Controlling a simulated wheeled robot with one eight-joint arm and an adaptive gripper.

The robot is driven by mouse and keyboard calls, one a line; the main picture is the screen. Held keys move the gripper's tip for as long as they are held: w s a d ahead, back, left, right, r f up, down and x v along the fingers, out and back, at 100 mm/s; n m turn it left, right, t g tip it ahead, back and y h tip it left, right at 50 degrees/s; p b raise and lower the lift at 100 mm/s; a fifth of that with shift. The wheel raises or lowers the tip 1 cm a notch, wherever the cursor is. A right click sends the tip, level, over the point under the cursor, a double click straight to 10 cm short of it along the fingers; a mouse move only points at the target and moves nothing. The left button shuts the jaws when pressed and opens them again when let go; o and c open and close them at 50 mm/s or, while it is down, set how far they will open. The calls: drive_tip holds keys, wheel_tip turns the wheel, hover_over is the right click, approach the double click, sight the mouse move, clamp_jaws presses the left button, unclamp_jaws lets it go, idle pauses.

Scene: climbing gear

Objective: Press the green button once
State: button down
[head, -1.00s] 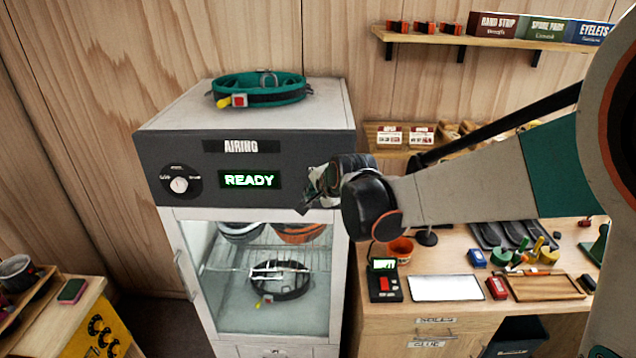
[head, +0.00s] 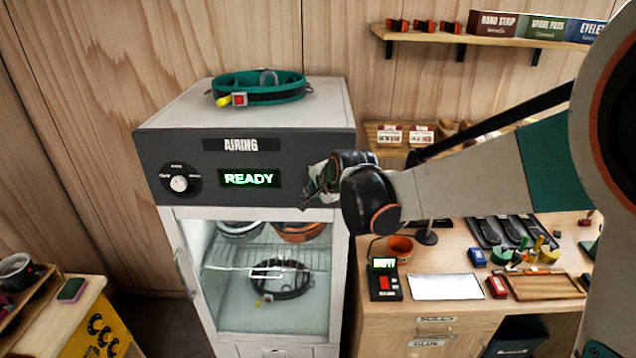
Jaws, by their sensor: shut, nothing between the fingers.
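No green button shows clearly. The grey-white airing cabinet has a dark front panel (head: 220,150) with a round white-knob dial (head: 180,183) at its left and a lit green "READY" display (head: 249,179). My gripper (head: 311,196) is shut and empty at the right end of this panel, its tips pointing left and down. It hides that end of the panel, so I cannot tell whether a button lies behind it or whether it touches the panel.
A green harness belt (head: 258,88) lies on the cabinet top. Dark gear (head: 280,278) sits inside behind the glass. At right, a workbench (head: 400,315) carries a small black device (head: 384,284), a white sheet (head: 446,286) and tools. A side table (head: 75,310) stands at left.

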drive_tip(key=shift+w, duration=0.45)
idle(0.4)
drive_tip(key=shift+s, duration=0.85)
drive_tip(key=s, duration=0.5)
drive_tip(key=shift+s+a, duration=0.1)
idle(0.6)
